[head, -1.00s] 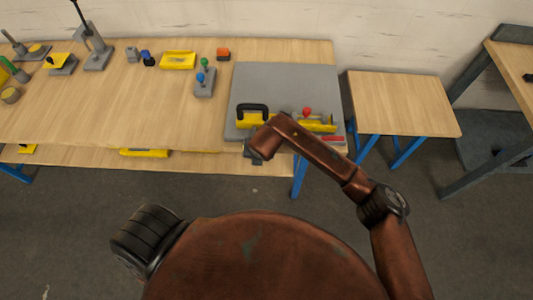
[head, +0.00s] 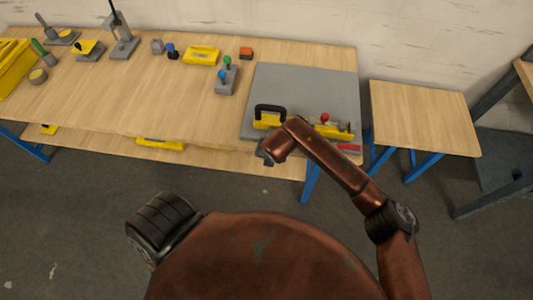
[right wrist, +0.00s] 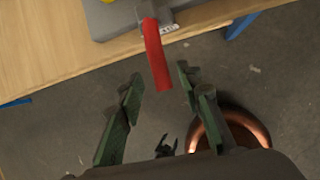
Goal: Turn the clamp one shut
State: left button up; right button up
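A red lever handle (right wrist: 155,55) sticks out past the front edge of the grey plate in the right wrist view. Its upper end meets a small grey block with a white label. The lever also shows as a short red bar (head: 349,147) at the plate's front right in the head view. My right gripper (right wrist: 158,80) is open, with a green-padded finger on each side of the lever's free end. I see no contact, and cannot tell how deep the lever lies between the fingers. In the head view my arm mostly hides this gripper. My left gripper is not in view.
The grey plate (head: 305,85) carries a yellow block with a black handle (head: 268,118) and a yellow part with a red knob (head: 325,118). A joystick box (head: 227,80) stands left of the plate. A small side table (head: 425,115) stands to the right. Open floor lies in front.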

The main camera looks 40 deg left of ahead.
jog(key=v, duration=1.2)
dwell(0.4)
